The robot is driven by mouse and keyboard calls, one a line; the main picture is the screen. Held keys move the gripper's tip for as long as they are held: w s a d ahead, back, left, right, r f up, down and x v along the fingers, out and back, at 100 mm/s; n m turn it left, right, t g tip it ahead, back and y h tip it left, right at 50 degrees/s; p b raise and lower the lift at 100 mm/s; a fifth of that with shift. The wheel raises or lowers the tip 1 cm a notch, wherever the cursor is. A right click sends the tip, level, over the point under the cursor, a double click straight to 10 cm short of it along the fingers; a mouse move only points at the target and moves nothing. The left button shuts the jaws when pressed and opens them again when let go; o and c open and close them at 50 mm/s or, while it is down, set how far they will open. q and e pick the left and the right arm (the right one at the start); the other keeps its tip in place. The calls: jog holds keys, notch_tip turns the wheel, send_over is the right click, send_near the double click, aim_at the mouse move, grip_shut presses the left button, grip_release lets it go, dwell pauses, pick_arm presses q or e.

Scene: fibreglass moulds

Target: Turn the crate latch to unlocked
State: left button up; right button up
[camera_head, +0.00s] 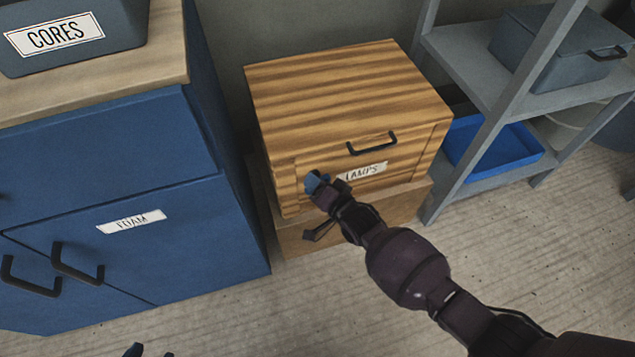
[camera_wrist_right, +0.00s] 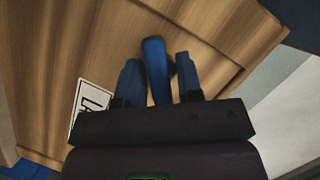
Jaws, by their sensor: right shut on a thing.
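The wooden crate (camera_head: 330,85) has a striped lid and a front panel with a black handle and a white label partly hidden by my right gripper. The blue latch (camera_head: 312,180) is at the left of the crate's front. My right gripper (camera_head: 322,188) is on it, covering much of it. In the right wrist view the latch (camera_wrist_right: 156,68) is a blue bar between the two fingers of my right gripper (camera_wrist_right: 158,82), shut on it. The latch's lock position cannot be read. Only dark tips of my left gripper (camera_head: 150,352) show at the bottom edge.
The crate rests on a wooden base (camera_head: 405,205). A blue cabinet (camera_head: 190,245) labelled FOAM stands close on the left, with a CORES bin (camera_head: 80,55) on top. A grey shelf (camera_head: 470,70) with a blue tray (camera_head: 520,155) is at right. The floor in front is clear.

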jog(key=shift+w+r+n, duration=0.1)
jog(key=shift+r+n, duration=0.25)
jog(key=shift+n, duration=0.05)
jog(key=n+h+p, duration=0.2)
jog(key=n, duration=0.1)
jog(key=shift+f+h, duration=0.2)
jog(key=shift+h, duration=0.2)
jog(key=shift+f+n+h, duration=0.2)
jog(key=shift+n+h, duration=0.4)
jog(key=shift+n, duration=0.5)
pick_arm(q)
jog(key=shift+s+a+r+n+g, duration=0.15)
jog(key=shift+s+a+n+g, duration=0.05)
jog(key=shift+s+n+g, duration=0.15)
pick_arm(e)
jog(key=shift+n+t+h, duration=0.3)
jog(key=shift+n+h, duration=0.1)
jog(key=shift+n, duration=0.1)
pick_arm(q)
jog(key=shift+w+r, duration=0.1)
pick_arm(e)
jog(key=o, duration=0.7)
jog(key=shift+c, duration=0.2)
pick_arm(q)
jog(key=shift+w, duration=0.1)
jog(key=shift+r, duration=0.1)
pick_arm(e)
jog(key=shift+r, duration=0.1)
